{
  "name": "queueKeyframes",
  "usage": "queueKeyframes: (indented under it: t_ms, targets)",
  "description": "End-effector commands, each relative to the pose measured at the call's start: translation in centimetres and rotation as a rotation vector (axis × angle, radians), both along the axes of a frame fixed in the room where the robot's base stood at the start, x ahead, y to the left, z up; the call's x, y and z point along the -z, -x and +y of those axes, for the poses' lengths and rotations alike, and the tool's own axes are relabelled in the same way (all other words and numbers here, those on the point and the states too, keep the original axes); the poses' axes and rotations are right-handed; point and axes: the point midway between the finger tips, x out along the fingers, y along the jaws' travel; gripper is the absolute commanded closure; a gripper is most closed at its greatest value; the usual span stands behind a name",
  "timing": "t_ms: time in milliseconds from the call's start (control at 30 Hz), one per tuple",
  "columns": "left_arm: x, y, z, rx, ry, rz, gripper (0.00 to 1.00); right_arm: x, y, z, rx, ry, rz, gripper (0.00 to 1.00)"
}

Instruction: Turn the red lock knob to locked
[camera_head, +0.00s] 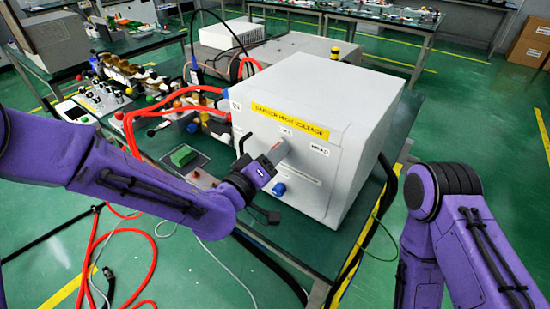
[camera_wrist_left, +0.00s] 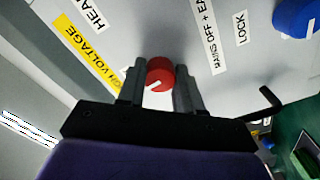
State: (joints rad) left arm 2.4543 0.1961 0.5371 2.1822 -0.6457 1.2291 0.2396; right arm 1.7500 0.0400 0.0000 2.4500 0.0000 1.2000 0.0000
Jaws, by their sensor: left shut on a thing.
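The red lock knob (camera_wrist_left: 160,73) is on the pale front panel of the white high-voltage box (camera_head: 305,110). A white pointer line on the knob slants to the lower left in the left wrist view. My left gripper (camera_wrist_left: 159,84) has one finger on each side of the knob and is shut on it. In the head view the left gripper (camera_head: 272,160) is against the box front and mostly hides the knob. A LOCK label (camera_wrist_left: 241,28) is on the panel to the upper right of the knob in the wrist view. My right gripper is out of view.
A blue knob (camera_head: 279,189) sits lower on the panel; it also shows in the wrist view (camera_wrist_left: 296,16). A yellow warning label (camera_head: 290,124) is above the gripper. Red cables (camera_head: 160,118) and small parts crowd the green bench left of the box.

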Motion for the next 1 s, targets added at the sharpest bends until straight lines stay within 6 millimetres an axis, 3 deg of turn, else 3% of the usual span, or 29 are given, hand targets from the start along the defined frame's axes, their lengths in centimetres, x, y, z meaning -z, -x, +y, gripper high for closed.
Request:
queueKeyframes:
  t_ms: [333,867,900,933,1000]
  targets:
    - [-0.20,-0.14,0.05,-0.003,-0.098,-0.078,0.96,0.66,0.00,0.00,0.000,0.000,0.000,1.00]
    - [-0.30,-0.17,0.07,-0.004,-0.112,-0.089,0.96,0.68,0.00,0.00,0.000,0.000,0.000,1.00]
    - [-0.30,-0.17,0.07,-0.004,-0.112,-0.089,0.52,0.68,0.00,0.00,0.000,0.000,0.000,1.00]
    - [-0.29,-0.17,0.06,-0.004,-0.112,-0.089,0.42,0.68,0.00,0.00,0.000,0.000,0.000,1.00]
    - [-0.25,-0.14,0.05,-0.003,-0.112,-0.089,0.40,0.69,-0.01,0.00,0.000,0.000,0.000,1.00]
